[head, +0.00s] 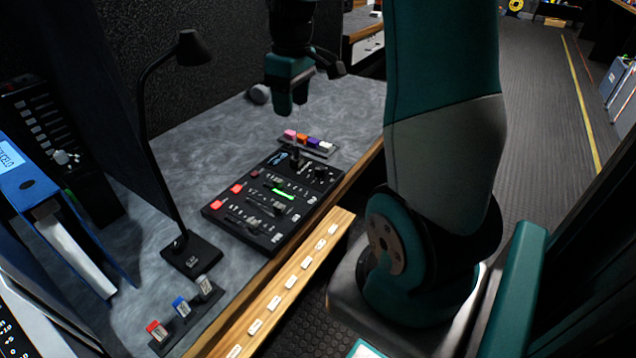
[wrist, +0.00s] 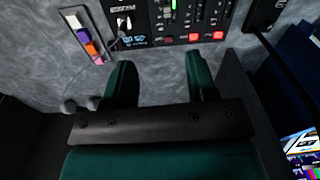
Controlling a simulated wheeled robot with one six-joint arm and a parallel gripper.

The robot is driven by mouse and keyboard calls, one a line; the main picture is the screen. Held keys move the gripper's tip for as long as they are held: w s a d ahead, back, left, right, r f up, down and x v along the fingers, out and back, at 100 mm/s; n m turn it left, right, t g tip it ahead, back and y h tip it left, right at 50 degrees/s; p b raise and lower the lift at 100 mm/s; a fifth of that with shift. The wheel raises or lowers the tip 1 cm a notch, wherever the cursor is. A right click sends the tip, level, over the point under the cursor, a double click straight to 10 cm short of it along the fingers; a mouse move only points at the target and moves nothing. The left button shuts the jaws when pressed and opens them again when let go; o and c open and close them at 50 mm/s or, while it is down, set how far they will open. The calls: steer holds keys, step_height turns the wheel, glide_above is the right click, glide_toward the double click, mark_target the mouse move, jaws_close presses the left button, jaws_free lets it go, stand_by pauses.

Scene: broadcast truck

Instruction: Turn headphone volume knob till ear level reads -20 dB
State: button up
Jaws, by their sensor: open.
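A black control panel (head: 228,212) lies flat on the grey desk, with sliders, red buttons and a small green lit readout (head: 283,194). The readout's figures are too small to read. A dark round knob (head: 321,172) sits at the panel's right end; which knob is for headphone volume I cannot read. A plug with a thin cable (head: 295,154) stands upright at the panel's far edge. My gripper (head: 288,104) hangs above the desk beyond the panel, apart from it. In the wrist view its two teal fingers (wrist: 162,72) are spread and empty, with the panel (wrist: 170,22) ahead of them.
A strip of coloured blocks (head: 308,142) lies behind the panel. A black desk lamp (head: 189,252) stands left of it. Small red, blue and grey switches (head: 181,308) sit at the front left. A wooden ledge (head: 268,300) edges the desk. Bare desk lies under my gripper.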

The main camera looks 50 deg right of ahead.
steer(key=m, duration=0.1)
glide_toward(320, 168)
steer(key=f+b, duration=0.1)
steer(key=f, duration=0.3)
steer(key=f+b, duration=0.2)
steer(key=f, duration=0.3)
steer(key=shift+w+a+f, duration=0.15)
steer(key=shift+a+f, duration=0.05)
steer(key=c, duration=0.9)
